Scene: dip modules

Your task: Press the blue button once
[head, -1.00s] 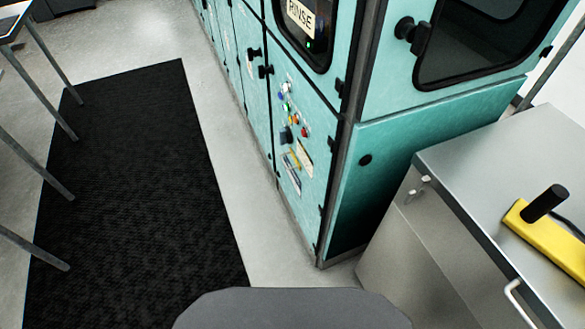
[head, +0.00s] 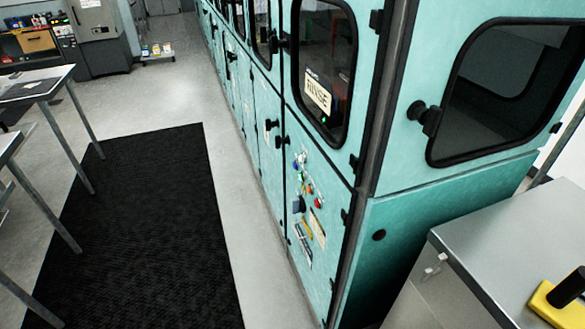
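A teal machine cabinet (head: 390,215) stands at centre right, with a RINSE sign (head: 318,92) behind its near window. A small control panel (head: 307,205) on its narrow-angled side face carries several small coloured buttons, knobs and labels. A tiny blue button (head: 296,165) appears near the top of that panel; it is small and seen at a steep angle, so whether it is pressed cannot be told. Neither of my grippers shows in the head view.
A black mat (head: 135,230) lies on the pale floor left of the cabinet. Metal-legged tables (head: 45,88) stand at the left edge. A metal counter (head: 515,255) with a yellow-and-black object (head: 560,302) fills the lower right. The floor strip beside the cabinet is clear.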

